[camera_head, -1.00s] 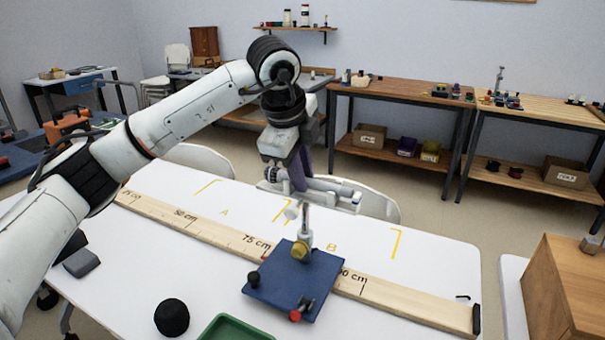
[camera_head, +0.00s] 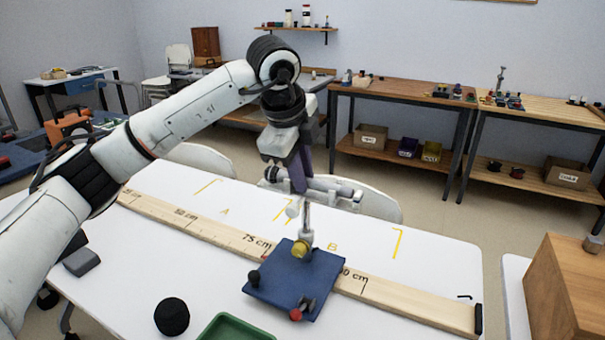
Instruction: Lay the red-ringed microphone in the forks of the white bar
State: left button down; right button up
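My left gripper (camera_head: 299,183) is above the blue stand base (camera_head: 318,270), pointing down. It is shut around a slim grey microphone (camera_head: 328,185) lying roughly level, with a dark head at its left end; a red ring cannot be made out. The white bar (camera_head: 357,203) sits at the top of the stand's post, right under the microphone, and is partly hidden by it and the fingers. The microphone overlaps the bar's forks in the view; whether it touches them cannot be told. The post has a yellow knob (camera_head: 300,249). My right gripper is not in view.
A black round object (camera_head: 172,316), a green tray (camera_head: 236,330) and a grey block (camera_head: 82,262) are near the front. Yellow marks lie on the free table area behind.

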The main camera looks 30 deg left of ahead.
pick_arm(q)
jog(key=c, duration=1.6)
grip_release()
jog(key=v, duration=1)
jog(key=shift+r, duration=0.2)
jog(key=shift+s, duration=0.1)
